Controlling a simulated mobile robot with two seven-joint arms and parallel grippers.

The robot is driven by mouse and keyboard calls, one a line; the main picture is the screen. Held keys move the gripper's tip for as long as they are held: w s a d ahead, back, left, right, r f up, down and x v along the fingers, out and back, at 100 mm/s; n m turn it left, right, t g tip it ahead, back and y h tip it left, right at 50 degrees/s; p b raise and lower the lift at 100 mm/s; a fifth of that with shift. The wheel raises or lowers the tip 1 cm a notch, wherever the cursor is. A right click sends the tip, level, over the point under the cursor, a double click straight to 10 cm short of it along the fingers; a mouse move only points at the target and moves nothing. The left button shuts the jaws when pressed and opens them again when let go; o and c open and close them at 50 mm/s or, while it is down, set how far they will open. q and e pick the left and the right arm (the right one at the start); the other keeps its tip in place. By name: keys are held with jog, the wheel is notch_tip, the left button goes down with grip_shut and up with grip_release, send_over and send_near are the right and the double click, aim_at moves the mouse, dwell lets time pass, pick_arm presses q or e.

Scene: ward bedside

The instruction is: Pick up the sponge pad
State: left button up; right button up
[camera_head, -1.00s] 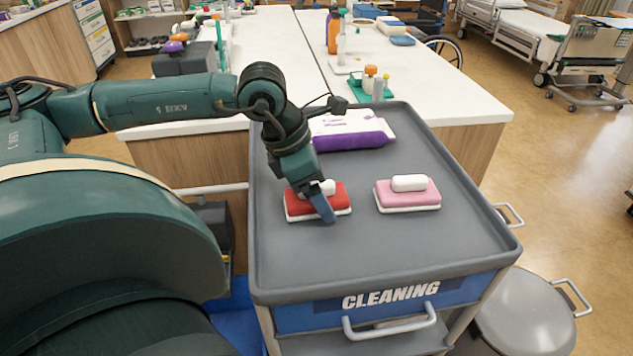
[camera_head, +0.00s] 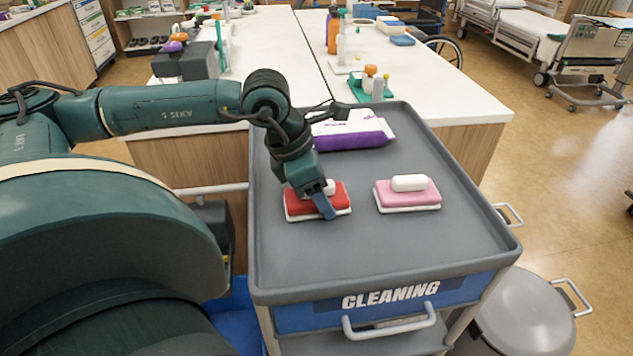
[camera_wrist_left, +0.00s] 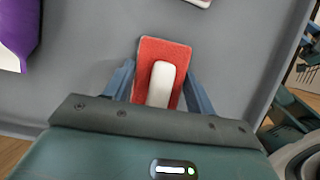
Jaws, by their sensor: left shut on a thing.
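A red sponge pad (camera_head: 300,207) with a white base and a white grip on top lies on the grey cart top (camera_head: 380,255). It also shows in the left wrist view (camera_wrist_left: 152,48). My left gripper (camera_head: 318,203) reaches down over it and is shut on it, one blue finger at each side in the left wrist view (camera_wrist_left: 160,85). The pad appears level on the tray, and I cannot tell any gap below it. A pink sponge pad (camera_head: 412,198) with a white grip lies to its right, untouched. My right gripper is out of view.
A white and purple pack (camera_head: 352,137) lies behind the pads. The cart has a raised rim and a "CLEANING" drawer (camera_head: 392,297) in front. White counters (camera_head: 400,75) stand behind. The cart's front area is clear.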

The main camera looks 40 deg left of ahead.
pick_arm(q)
notch_tip(320, 180, up, 10)
jog(key=shift+r+p, duration=0.1)
jog(key=shift+p, duration=0.5)
jog(key=o, duration=0.4)
jog(key=shift+c, duration=1.4)
